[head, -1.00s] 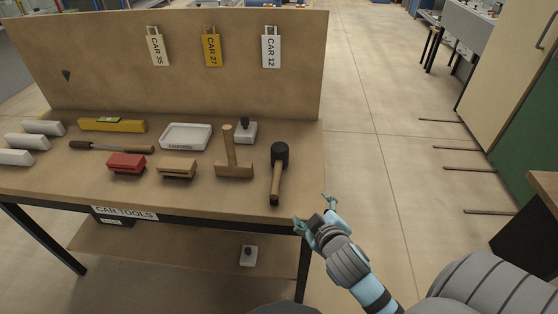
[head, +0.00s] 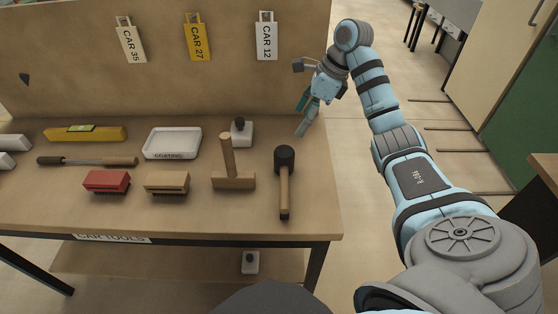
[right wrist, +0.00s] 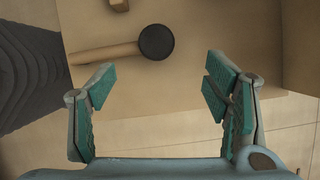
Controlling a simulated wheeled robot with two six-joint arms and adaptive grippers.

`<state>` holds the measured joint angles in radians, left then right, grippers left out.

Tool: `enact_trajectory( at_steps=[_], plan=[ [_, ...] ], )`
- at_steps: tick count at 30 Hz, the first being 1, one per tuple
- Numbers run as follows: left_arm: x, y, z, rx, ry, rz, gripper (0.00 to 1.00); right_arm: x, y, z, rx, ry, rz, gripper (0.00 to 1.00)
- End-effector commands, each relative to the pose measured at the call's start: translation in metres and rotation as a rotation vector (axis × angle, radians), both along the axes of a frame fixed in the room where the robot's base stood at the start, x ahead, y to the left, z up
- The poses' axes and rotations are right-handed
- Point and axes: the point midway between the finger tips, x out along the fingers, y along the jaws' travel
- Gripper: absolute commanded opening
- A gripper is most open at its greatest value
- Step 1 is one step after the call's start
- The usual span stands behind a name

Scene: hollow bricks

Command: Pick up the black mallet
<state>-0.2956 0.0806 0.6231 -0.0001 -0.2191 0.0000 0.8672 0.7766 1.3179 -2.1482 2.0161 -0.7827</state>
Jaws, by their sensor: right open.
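The black mallet (head: 285,160) lies near the right end of the bench top. Its black head points to the back and its wooden handle points to the front edge. In the right wrist view the mallet's round black head (right wrist: 156,42) and part of its handle show beyond the fingertips. My right gripper (head: 303,115) hangs above the bench's right edge, behind and to the right of the mallet head, and touches nothing. Its green-padded fingers (right wrist: 158,85) are apart and empty. My left gripper is not in view.
A white tray (head: 172,143), a red brush (head: 106,181) and a tan brush (head: 167,183) lie further left. The back panel (head: 120,90) rises behind.

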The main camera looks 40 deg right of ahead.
Motion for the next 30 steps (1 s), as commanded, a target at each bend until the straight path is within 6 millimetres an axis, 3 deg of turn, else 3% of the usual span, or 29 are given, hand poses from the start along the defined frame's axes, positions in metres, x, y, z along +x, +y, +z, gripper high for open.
enact_trajectory(
  at_steps=[1, 2, 6, 11, 18, 24, 25, 30],
  plan=[
    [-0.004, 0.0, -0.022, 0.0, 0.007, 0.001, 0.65, 0.002, 0.004, -0.025, 0.002, 0.001, 0.0, 0.7],
    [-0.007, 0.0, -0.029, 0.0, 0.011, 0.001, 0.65, 0.004, 0.006, -0.034, 0.002, 0.0, -0.002, 0.7],
    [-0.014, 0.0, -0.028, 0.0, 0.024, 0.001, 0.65, 0.011, 0.014, -0.058, 0.003, 0.001, -0.004, 0.7],
    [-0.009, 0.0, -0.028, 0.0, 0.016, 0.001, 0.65, 0.017, 0.02, -0.074, 0.003, -0.001, -0.004, 0.7],
    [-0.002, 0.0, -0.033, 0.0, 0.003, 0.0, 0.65, 0.026, 0.034, -0.114, 0.005, 0.001, 0.0, 0.7],
    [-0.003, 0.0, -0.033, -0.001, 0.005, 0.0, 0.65, 0.028, 0.035, -0.117, 0.002, -0.002, 0.0, 0.7],
    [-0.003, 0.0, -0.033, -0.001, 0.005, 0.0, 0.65, 0.028, 0.035, -0.117, 0.002, -0.002, 0.0, 0.69],
    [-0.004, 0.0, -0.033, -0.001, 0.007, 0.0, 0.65, 0.028, 0.035, -0.117, 0.003, -0.002, 0.0, 0.41]
  ],
)
